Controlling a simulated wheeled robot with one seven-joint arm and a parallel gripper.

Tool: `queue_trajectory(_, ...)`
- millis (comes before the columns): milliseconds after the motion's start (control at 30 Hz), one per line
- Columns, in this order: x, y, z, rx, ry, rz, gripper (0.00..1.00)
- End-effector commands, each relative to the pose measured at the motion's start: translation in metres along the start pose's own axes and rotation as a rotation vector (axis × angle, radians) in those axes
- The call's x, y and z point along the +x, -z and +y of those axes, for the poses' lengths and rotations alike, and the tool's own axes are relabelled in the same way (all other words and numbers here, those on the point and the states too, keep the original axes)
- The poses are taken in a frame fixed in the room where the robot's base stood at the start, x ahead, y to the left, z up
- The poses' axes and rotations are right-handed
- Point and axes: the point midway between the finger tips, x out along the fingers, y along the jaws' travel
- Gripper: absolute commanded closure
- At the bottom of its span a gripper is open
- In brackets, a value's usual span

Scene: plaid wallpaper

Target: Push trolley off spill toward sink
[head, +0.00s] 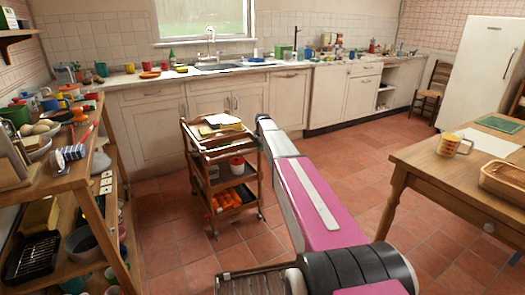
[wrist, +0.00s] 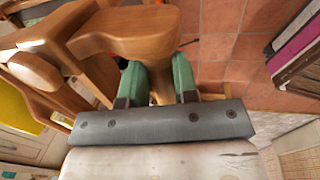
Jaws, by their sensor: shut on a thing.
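The wooden trolley (head: 208,156) stands upright on the tiled floor in front of the cabinets, with books or papers on top, a red-and-white pot on the middle shelf and orange-red items on the bottom shelf. The sink (head: 218,66) is set in the counter behind it, under the window. My arm reaches to the trolley's upper right side in the head view, where the fingers cannot be made out. In the wrist view my gripper (wrist: 157,66) has its green fingers shut on a wooden part of the trolley (wrist: 125,35). I see no clear spill; the floor under the trolley is partly hidden.
A loaded wooden shelf unit (head: 87,190) stands close on the left. Cabinets (head: 155,128) line the back wall. The floor (head: 345,160) between cabinets and table is clear.

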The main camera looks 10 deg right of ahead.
Motion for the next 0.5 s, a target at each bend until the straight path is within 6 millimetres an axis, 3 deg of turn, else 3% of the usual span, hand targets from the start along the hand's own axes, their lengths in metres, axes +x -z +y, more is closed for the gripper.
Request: queue_trajectory(500, 0.011, -0.002, 0.056, 0.003, -0.002, -0.001, 1.0)
